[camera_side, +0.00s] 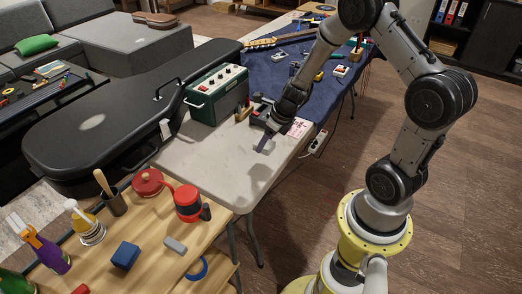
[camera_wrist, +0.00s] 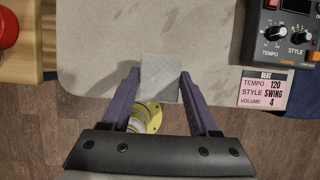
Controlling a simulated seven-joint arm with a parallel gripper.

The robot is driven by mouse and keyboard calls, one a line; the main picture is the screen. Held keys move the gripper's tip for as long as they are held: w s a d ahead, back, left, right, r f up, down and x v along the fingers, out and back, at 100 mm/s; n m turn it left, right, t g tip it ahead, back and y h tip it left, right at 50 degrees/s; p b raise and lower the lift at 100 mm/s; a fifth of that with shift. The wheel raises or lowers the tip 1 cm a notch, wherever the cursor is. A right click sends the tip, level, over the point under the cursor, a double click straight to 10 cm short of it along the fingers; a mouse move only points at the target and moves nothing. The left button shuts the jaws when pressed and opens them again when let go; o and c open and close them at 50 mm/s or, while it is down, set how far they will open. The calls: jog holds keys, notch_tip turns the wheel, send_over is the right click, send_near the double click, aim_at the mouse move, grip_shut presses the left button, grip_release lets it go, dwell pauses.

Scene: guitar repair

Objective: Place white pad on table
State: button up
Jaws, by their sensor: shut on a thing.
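The white pad (camera_wrist: 159,80) is a pale grey-white rectangle in the wrist view, between the two purple fingers of my gripper (camera_wrist: 160,82), which is shut on it. It lies over the front edge of the light table (camera_wrist: 105,50). In the side view my gripper (camera_side: 265,144) is above the right part of the same table (camera_side: 205,165), near its edge. The pad cannot be made out there, and I cannot tell whether it touches the tabletop.
A dark pedal (camera_wrist: 285,38) and a pink "BEAT" card (camera_wrist: 263,90) are to the right in the wrist view. A green amplifier (camera_side: 217,93) stands behind the clear tabletop.

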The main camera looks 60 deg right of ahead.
aim_at(261, 159)
jog(key=shift+w+d+f, duration=0.25)
jog(key=shift+w+f, duration=0.45)
jog(key=shift+f, duration=0.2)
jog(key=shift+x, duration=0.85)
jog(key=shift+w+d+f, duration=0.1)
jog(key=shift+d+f, duration=0.05)
jog(key=shift+f, duration=1.05)
jog(key=shift+f, duration=0.1)
jog(key=o, duration=1.3)
